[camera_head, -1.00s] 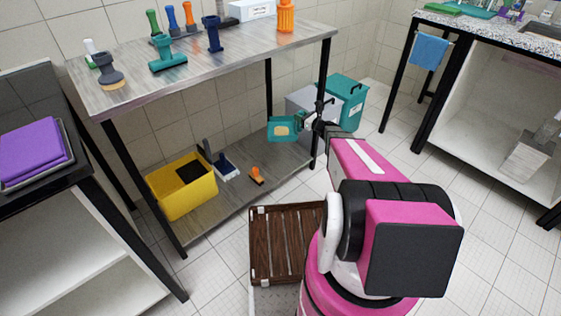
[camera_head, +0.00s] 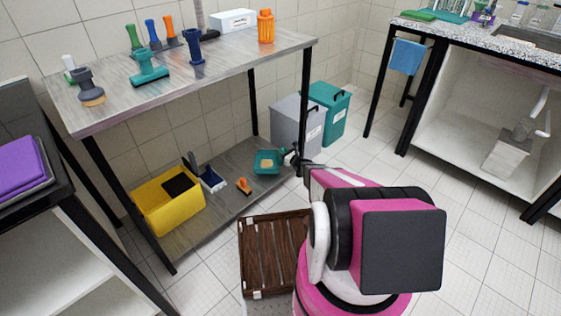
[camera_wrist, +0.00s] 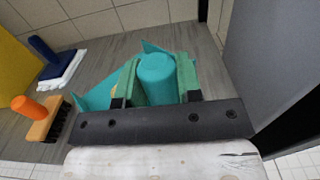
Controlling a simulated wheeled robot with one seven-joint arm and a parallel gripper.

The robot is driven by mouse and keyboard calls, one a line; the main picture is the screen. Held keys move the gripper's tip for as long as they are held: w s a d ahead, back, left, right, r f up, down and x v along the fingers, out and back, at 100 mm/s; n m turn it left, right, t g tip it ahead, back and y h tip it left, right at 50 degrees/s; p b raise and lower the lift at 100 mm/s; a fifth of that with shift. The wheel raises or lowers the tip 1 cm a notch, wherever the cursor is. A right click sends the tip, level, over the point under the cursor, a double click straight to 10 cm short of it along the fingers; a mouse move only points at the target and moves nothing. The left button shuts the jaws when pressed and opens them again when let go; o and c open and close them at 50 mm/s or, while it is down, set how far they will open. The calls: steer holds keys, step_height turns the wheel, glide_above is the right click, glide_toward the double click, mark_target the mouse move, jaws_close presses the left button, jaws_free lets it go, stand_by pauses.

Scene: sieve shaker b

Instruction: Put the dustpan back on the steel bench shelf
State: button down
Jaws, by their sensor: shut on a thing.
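The teal dustpan (camera_head: 268,161) is at the right end of the lower shelf (camera_head: 222,196) of the steel bench, with something tan in its pan. In the wrist view the dustpan's thick round handle (camera_wrist: 157,78) sits between the green fingers of my gripper (camera_wrist: 158,85), which is shut on it. The pan (camera_wrist: 97,95) extends left behind the fingers, close to or on the grey shelf surface (camera_wrist: 88,65); I cannot tell whether it touches. In the head view my gripper (camera_head: 290,158) is small and partly hidden by a bench leg and my arm.
Grey (camera_head: 297,122) and teal (camera_head: 330,112) bins stand behind the right leg. A brown slatted crate (camera_head: 272,252) is in front.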

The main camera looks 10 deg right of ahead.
steer(key=shift+f, duration=2.65)
steer(key=c, duration=0.8)
jaws_free()
steer(key=shift+r, duration=0.15)
